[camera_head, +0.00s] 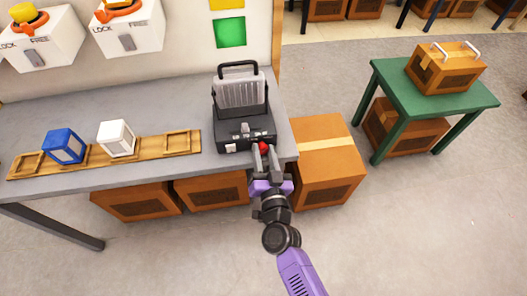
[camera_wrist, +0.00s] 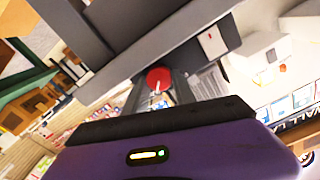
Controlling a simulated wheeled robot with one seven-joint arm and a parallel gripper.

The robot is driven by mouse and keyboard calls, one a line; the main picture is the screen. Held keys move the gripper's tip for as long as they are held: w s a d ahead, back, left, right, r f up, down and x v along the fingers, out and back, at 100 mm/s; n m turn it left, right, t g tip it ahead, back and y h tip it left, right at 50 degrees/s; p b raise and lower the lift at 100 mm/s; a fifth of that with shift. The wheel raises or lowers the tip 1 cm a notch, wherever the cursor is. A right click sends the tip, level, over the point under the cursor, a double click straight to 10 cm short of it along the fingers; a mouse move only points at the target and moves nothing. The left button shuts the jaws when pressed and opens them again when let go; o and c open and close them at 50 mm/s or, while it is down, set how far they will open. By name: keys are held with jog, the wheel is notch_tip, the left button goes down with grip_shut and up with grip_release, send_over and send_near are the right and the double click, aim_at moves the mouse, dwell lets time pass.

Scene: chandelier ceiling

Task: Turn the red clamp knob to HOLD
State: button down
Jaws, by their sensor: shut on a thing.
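The red clamp knob (camera_head: 265,146) is on the front of a black device (camera_head: 228,133) at the right end of the grey bench. My gripper (camera_head: 264,152) reaches it from the front, with one finger on each side, and is shut on the knob. In the wrist view, the round red knob (camera_wrist: 158,79) shows between my fingers (camera_wrist: 159,92), with a white pointer mark on its face. I cannot read a HOLD label beside it in either view.
A wooden rack (camera_head: 190,143) on the bench holds a blue block (camera_head: 63,146) and a white block (camera_head: 116,138). Wall boxes (camera_head: 127,40) marked LOCK and FREE are at upper left. Crates (camera_head: 329,145) stand below and beside the bench. A green table (camera_head: 385,78) is at right, beyond open floor.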

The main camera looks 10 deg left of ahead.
dwell(0.6)
jog(key=c, duration=1)
grip_release()
jog(key=v, duration=0.7)
jog(key=shift+s+d+p, duration=0.15)
jog(key=shift+s+p, duration=0.2)
jog(key=shift+s, duration=0.05)
jog(key=shift+m, duration=0.3)
